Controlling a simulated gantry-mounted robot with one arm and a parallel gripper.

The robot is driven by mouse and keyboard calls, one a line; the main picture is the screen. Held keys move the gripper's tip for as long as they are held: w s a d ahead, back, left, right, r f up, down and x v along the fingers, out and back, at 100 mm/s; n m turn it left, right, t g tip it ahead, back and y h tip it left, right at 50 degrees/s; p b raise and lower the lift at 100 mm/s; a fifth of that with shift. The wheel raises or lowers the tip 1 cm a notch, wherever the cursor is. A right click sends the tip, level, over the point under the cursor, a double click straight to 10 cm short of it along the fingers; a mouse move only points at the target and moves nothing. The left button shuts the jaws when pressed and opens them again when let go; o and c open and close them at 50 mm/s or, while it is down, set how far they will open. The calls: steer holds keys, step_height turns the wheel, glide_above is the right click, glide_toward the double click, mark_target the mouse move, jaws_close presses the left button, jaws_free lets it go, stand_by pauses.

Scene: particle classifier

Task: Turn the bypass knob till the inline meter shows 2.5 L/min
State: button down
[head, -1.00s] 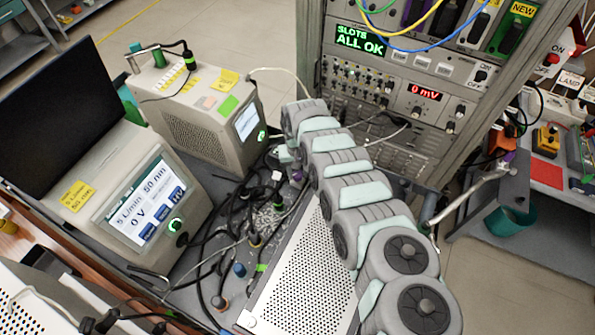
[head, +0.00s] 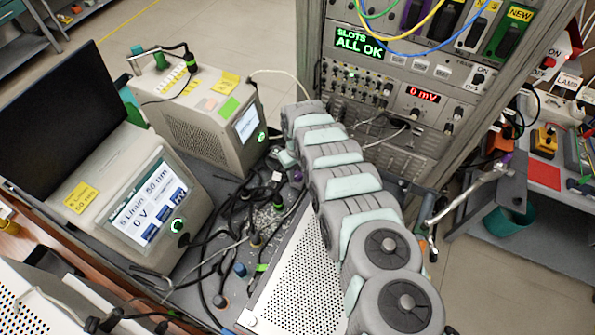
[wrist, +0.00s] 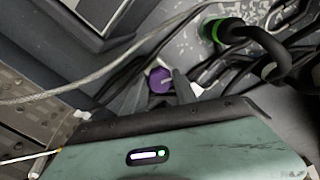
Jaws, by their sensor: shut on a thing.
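A purple knob (wrist: 158,80) sits between the dark fingers of my gripper (wrist: 162,84) in the wrist view. The gripper is shut on it. In the head view a small purple spot (head: 297,176) shows beside the end of my arm; the fingers are hidden there. I cannot make out any label on the knob. The screen of the left instrument (head: 148,205) reads 5 L/min, 50 nm and 0 V. The inline meter's reading cannot be made out in either view.
Black hoses and cables crowd the bench around the knob. A grey cable (wrist: 85,85) crosses the wrist view, and a green-collared hose (wrist: 215,30) is close by. A perforated metal box (head: 295,275) lies below my arm. The rack (head: 415,100) stands behind.

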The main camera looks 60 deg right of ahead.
mark_target(297, 174)
stand_by(0.3)
steer(key=c, duration=1)
jaws_free()
steer(key=shift+o, duration=0.2)
step_height(297, 174, up, 11)
steer(key=shift+f, duration=0.1)
